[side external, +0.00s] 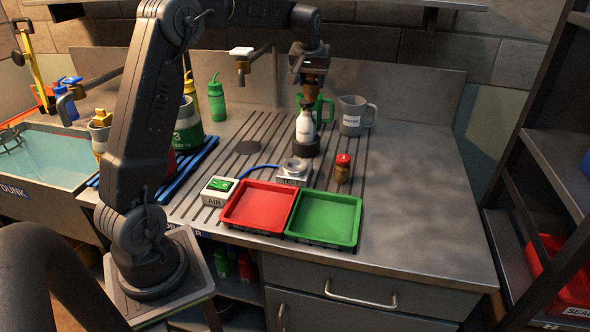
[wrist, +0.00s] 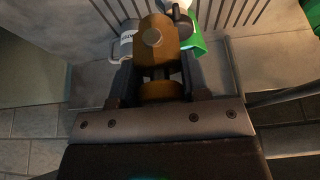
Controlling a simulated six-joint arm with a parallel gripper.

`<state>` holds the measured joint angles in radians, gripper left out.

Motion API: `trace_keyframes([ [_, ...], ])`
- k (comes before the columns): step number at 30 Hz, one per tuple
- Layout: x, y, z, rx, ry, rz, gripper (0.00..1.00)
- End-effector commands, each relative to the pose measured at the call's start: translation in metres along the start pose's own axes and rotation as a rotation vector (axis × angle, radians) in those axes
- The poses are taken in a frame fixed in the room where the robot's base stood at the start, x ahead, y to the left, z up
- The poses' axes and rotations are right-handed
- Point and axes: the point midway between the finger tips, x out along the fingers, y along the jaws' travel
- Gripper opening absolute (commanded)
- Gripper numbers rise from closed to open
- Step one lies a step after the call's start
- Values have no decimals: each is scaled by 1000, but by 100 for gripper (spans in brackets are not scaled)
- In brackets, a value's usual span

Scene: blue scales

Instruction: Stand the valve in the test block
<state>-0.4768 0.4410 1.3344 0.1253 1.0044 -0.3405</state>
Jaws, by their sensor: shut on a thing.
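I cannot tell whether the valve touches the bottle's top. In the wrist view the valve (wrist: 155,42) sits between the two fingers of the gripper (wrist: 154,82), with a small dark knob at its far side. A grey block with a round socket (side external: 294,171), which looks like the test block, stands on the bench nearer the camera. A blue hose joins it to a white box marked AIR (side external: 219,190).
A red tray (side external: 259,206) and a green tray (side external: 326,216) lie empty in front. A red-capped brass piece (side external: 343,170) stands right of the block. A tap (side external: 243,60) overhangs at left. The bench's right side is clear.

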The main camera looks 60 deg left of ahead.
Motion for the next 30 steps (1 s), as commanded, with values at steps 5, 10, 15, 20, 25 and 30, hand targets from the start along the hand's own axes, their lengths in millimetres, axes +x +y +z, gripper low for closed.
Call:
trace_keyframes([
  [5, -16, -63, 30, -10, 5, -1, 9],
  [10, -24, -106, 66, -12, 11, -3, 9],
  [15, -27, -131, 96, -16, 15, -7, 9],
  [20, -7, -137, 113, -14, 10, -7, 9],
  [25, 16, -136, 121, -13, 12, -7, 9],
  [30, 32, -118, 124, -8, 12, -5, 9],
])
